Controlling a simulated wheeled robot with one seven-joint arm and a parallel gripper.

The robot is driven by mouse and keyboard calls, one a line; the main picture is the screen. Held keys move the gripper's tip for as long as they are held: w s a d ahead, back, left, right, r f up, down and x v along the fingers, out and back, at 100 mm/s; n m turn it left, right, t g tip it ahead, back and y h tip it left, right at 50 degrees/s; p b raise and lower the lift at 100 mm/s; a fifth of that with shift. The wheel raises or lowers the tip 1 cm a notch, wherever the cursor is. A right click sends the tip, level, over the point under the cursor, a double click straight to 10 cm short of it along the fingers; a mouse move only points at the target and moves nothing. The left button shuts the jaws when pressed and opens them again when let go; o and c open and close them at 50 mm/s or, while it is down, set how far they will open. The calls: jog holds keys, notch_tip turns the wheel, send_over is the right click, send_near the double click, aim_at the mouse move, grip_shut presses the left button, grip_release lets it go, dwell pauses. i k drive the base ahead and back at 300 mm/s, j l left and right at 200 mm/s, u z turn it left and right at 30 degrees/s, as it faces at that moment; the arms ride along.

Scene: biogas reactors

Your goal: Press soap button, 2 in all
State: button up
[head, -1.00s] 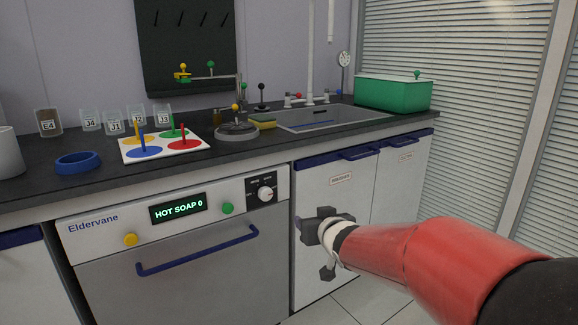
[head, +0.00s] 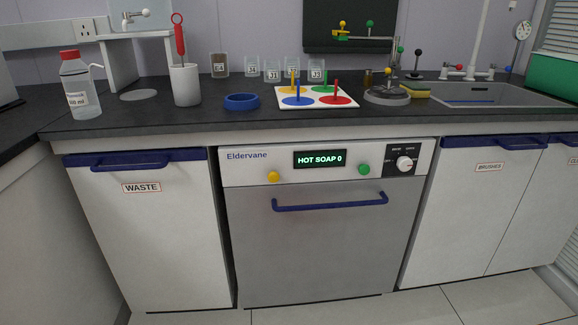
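The Eldervane dishwasher (head: 318,245) stands under the counter near the middle of the head view, with its door shut. Its display (head: 320,159) reads "HOT SOAP 0". A yellow button (head: 273,176) is left of the display and a green button (head: 363,169) is right of it. Neither button has a label I can read, so I cannot tell which is the soap button. A white dial (head: 404,164) sits on a black panel at the right end. My gripper is not in view.
A WASTE cabinet (head: 140,230) is left of the dishwasher, and a BRUSHES cabinet (head: 475,215) is right. A blue handle (head: 330,202) projects from the dishwasher door. The counter (head: 210,119) above holds a bottle, jars and a peg board. Some floor shows in front.

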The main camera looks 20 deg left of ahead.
aim_at(273, 176)
jog(key=u, duration=1.3)
